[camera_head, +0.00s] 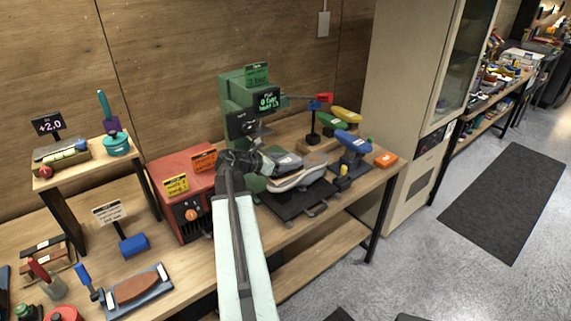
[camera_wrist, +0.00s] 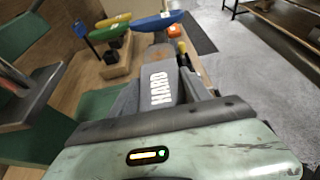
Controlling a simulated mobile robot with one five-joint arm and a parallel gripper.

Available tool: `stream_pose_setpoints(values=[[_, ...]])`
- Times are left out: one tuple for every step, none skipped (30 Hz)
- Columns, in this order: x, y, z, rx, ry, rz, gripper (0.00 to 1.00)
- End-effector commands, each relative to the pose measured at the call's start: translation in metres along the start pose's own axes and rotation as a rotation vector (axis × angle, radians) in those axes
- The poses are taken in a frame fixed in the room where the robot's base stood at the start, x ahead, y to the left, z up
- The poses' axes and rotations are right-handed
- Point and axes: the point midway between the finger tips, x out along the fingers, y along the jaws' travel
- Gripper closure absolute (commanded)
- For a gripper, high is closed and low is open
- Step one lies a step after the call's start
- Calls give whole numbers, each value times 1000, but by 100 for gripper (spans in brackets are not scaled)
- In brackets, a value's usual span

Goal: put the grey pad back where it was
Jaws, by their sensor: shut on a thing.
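The grey pad (camera_wrist: 160,84), marked HARD, is between the fingers of my gripper (camera_wrist: 160,98) in the wrist view. My gripper is shut on it. In the head view the grey pad (camera_head: 288,161) shows at the end of my gripper (camera_head: 268,161), above or beside the grey and white sneaker (camera_head: 300,178). I cannot tell whether the pad touches the sneaker. A wooden block (camera_head: 312,145) behind holds a green pad (camera_head: 331,121) and a yellow pad (camera_head: 347,115). These also show at the upper left in the wrist view.
The green machine (camera_head: 236,95) stands just behind my gripper, with a red box (camera_head: 180,180) to its left. A blue-topped tool (camera_head: 353,143) and an orange box (camera_head: 386,160) are at the right. A black plate (camera_head: 296,205) lies under the sneaker.

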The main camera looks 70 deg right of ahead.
Motion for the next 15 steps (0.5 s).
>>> stream_pose_setpoints(values=[[2, 0, -3, 0, 0, 0, 98], [1, 0, -3, 0, 0, 0, 41], [1, 0, -2, 0, 0, 0, 30], [1, 0, -2, 0, 0, 0, 22], [1, 0, -2, 0, 0, 0, 22], [1, -1, -2, 1, 0, -1, 22], [1, -1, -2, 1, 0, -1, 22], [1, -1, -2, 1, 0, -1, 22], [1, -1, -2, 1, 0, -1, 22], [1, -1, -2, 1, 0, -1, 22], [1, -1, -2, 1, 0, -1, 22], [1, -1, -2, 1, 0, -1, 22], [0, -1, -1, 1, 0, -1, 22], [-1, -1, -1, 0, 0, -1, 22], [-5, -1, 0, 0, 0, -1, 22]])
